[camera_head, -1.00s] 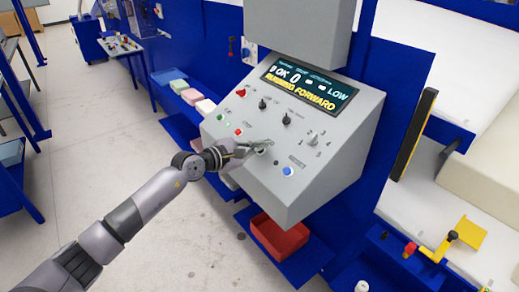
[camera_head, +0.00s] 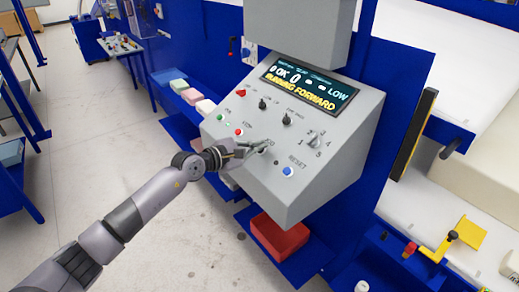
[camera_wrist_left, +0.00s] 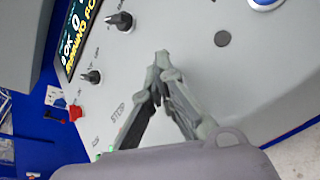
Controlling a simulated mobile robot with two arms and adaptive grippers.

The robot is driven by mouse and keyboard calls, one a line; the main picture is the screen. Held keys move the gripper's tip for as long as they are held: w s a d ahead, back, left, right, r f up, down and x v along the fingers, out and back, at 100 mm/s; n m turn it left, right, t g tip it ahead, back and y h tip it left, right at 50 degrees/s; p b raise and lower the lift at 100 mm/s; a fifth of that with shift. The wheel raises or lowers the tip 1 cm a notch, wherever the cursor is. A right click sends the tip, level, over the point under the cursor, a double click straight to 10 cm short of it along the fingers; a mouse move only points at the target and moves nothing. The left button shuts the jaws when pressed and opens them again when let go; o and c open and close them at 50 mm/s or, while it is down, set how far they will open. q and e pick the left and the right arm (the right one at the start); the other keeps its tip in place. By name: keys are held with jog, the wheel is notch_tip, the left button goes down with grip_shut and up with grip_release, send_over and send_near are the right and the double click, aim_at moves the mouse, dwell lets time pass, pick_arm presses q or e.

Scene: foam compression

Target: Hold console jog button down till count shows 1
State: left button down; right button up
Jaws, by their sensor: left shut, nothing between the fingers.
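The grey console (camera_head: 325,150) has a sloped panel with a display (camera_head: 310,86) that reads "OK 0", "LOW" and "RUNNING FORWARD". My left gripper (camera_head: 266,146) is shut and empty, with its fingertips at the panel's lower middle, where a button would sit under them. In the left wrist view my left gripper (camera_wrist_left: 162,58) hides the button itself, and I cannot tell how far it is pressed. The blue reset button (camera_head: 288,171) is to the right of the fingertips. My right gripper is not in view.
A red button (camera_head: 239,132) and black knobs (camera_head: 287,119) sit on the panel near the fingers. A red bin (camera_head: 279,238) stands below the console. Pink and green foam blocks (camera_head: 192,96) lie on a blue shelf at left. A yellow bracket (camera_head: 462,236) is at right.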

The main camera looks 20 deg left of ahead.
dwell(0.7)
pick_arm(q)
jog(key=shift+s+a+r+p, duration=0.25)
jog(key=shift+s+r+p, duration=0.1)
jog(key=shift+r+p, duration=0.35)
jog(key=shift+s+a+r+p, duration=0.1)
jog(key=shift+a+r+p, duration=0.05)
jog(key=shift+r+p, duration=0.3)
jog(key=s+r+p, duration=0.1)
jog(key=s+a+r+p, duration=0.1)
jog(key=r, duration=0.1)
jog(key=shift+a+r+p, duration=0.15)
jog(key=shift+r+p, duration=0.05)
jog(key=shift+p, duration=0.1)
jog(key=shift+w, duration=0.1)
